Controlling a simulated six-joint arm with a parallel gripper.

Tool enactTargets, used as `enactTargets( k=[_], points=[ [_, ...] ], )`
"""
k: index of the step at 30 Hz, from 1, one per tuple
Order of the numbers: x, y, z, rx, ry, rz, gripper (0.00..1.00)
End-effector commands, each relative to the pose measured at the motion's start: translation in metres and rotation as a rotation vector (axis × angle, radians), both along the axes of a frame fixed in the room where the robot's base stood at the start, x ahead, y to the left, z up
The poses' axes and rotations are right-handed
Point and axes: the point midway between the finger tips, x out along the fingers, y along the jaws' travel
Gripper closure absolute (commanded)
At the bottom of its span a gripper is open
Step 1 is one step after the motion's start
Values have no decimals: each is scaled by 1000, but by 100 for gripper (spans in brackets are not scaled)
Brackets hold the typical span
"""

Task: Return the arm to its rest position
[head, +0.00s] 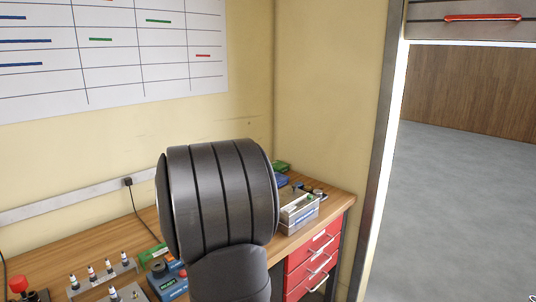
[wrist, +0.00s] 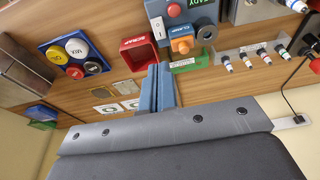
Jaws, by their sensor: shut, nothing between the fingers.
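My gripper (wrist: 160,80) shows in the wrist view as two blue-grey fingers, closed together with nothing between them. It hangs over the wooden bench, its tips appearing beside a red scrap bin (wrist: 139,54); I cannot tell its height. In the head view my own dark arm link fills the middle, hiding part of the bench (head: 120,242) and the gripper.
In the head view, red drawers (head: 312,262) stand under the bench's right end; open floor (head: 465,200) lies beyond the doorway.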

Motion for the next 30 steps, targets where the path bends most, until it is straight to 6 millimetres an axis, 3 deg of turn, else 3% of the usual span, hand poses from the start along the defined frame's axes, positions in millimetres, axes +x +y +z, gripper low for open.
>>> enactTargets(
  k=[6,15,26,30],
  points=[
    [3,3,-15,1,-2,0,100],
    [4,3,-17,1,-2,0,100],
    [3,7,-16,1,-3,2,29],
    [-7,40,-7,3,-15,10,2]
  ],
)
